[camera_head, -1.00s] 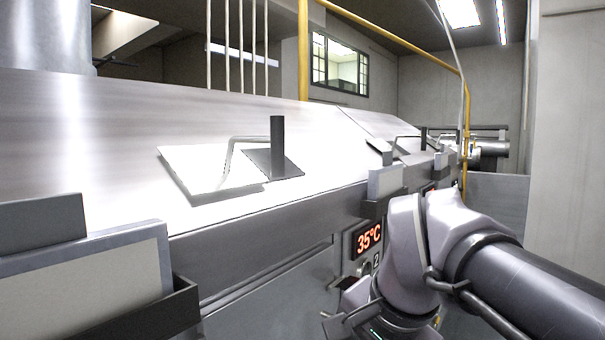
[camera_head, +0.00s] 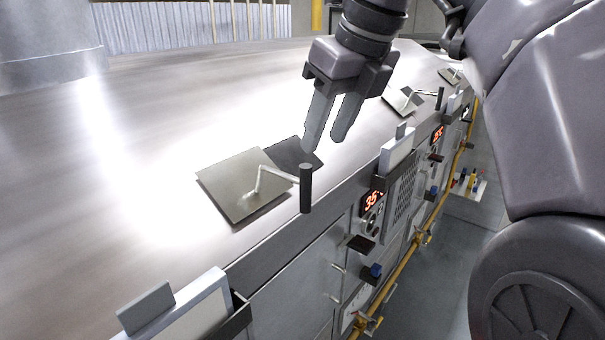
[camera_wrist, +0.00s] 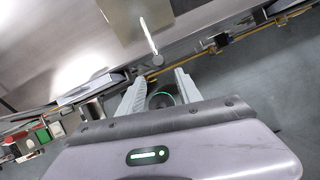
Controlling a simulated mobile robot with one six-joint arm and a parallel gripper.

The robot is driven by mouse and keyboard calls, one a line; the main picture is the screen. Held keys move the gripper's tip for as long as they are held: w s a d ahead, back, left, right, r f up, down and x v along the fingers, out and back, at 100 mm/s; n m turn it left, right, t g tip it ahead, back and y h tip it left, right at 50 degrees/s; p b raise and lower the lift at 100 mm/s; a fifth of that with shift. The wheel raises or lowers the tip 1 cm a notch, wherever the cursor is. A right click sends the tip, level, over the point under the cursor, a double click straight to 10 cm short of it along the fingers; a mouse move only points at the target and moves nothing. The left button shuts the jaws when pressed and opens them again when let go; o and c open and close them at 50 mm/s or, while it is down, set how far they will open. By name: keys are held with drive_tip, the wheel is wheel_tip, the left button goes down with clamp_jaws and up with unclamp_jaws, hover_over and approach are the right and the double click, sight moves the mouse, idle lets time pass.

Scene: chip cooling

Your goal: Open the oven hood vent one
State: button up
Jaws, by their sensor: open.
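The nearest hood vent has a grey square plate (camera_head: 235,187) lying on the sloping metal hood, with a dark square patch (camera_head: 297,153) beside its upper right edge. A bent rod runs from the plate to a dark upright handle (camera_head: 306,188). I cannot read which vent number this is. My gripper (camera_head: 325,143) is open and empty, fingers pointing down, above and slightly beyond the handle in the head view.
Another similar vent (camera_head: 405,101) lies farther along the hood. Panels stand along the front edge, one at the near left (camera_head: 185,310) and one at the right (camera_head: 397,150). A red-digit display (camera_head: 372,200) and a yellow pipe (camera_head: 405,262) are on the oven front. Grey floor is at right.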

sight(302, 195)
drive_tip(key=b+x, duration=0.3)
drive_tip(key=x, duration=1.1)
drive_tip(key=shift+s+d, duration=0.1)
drive_tip(key=shift+w+a+f, duration=0.2)
drive_tip(key=shift+w+f, duration=0.1)
drive_tip(key=shift+f, duration=0.2)
drive_tip(key=shift+s, duration=0.1)
clamp_jaws()
